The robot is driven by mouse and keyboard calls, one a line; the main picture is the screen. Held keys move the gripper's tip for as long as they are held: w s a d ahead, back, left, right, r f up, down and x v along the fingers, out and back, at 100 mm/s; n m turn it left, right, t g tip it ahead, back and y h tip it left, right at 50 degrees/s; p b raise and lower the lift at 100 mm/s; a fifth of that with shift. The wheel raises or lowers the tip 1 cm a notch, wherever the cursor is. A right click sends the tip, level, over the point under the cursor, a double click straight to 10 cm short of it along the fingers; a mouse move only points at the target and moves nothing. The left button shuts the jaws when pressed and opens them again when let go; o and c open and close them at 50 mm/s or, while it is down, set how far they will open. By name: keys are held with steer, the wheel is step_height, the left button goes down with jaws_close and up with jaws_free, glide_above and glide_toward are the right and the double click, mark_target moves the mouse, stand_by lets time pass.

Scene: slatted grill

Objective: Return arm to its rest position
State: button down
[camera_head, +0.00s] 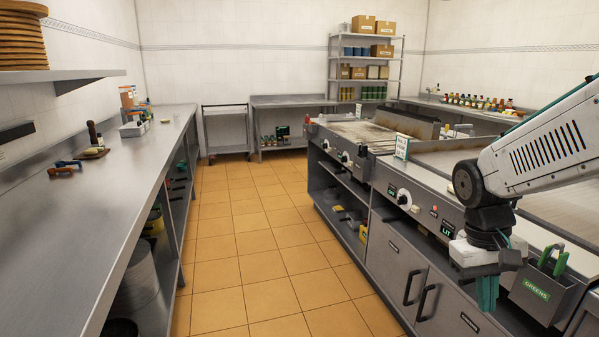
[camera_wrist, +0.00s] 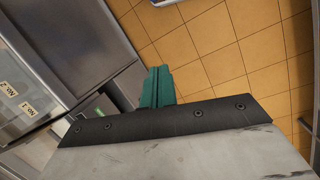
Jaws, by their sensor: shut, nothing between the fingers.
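My gripper (camera_head: 487,293) hangs at the lower right in the head view, in front of the grill counter (camera_head: 395,262), with its green fingers pointing down. In the wrist view the green fingers (camera_wrist: 157,88) lie together with nothing between them. The white arm reaches in from the right edge above the counter. The fingers are beside the counter's front, left of a grey holder (camera_head: 543,292) labelled GREENS that holds a green-handled tool (camera_head: 553,260). I cannot tell the exact gap between fingers and counter front.
The tiled floor aisle (camera_head: 240,240) is clear. A long steel counter (camera_head: 120,180) runs along the left, with small items on it. Control knobs (camera_head: 404,197) and cabinet handles (camera_head: 425,302) stick out of the grill front. A shelf rack (camera_head: 366,65) with boxes stands at the back.

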steer(key=s+a+r+t+y, duration=0.1)
steer(key=s+a+r, duration=0.2)
steer(key=s, duration=0.4)
steer(key=s+a+r+t, duration=0.2)
steer(key=s+r, duration=0.1)
steer(key=s, duration=0.4)
steer(key=shift+a+r+t+y, duration=0.2)
steer(key=shift+a+t+y, duration=0.1)
steer(key=shift+a+y, duration=0.1)
steer(key=shift+s, duration=0.1)
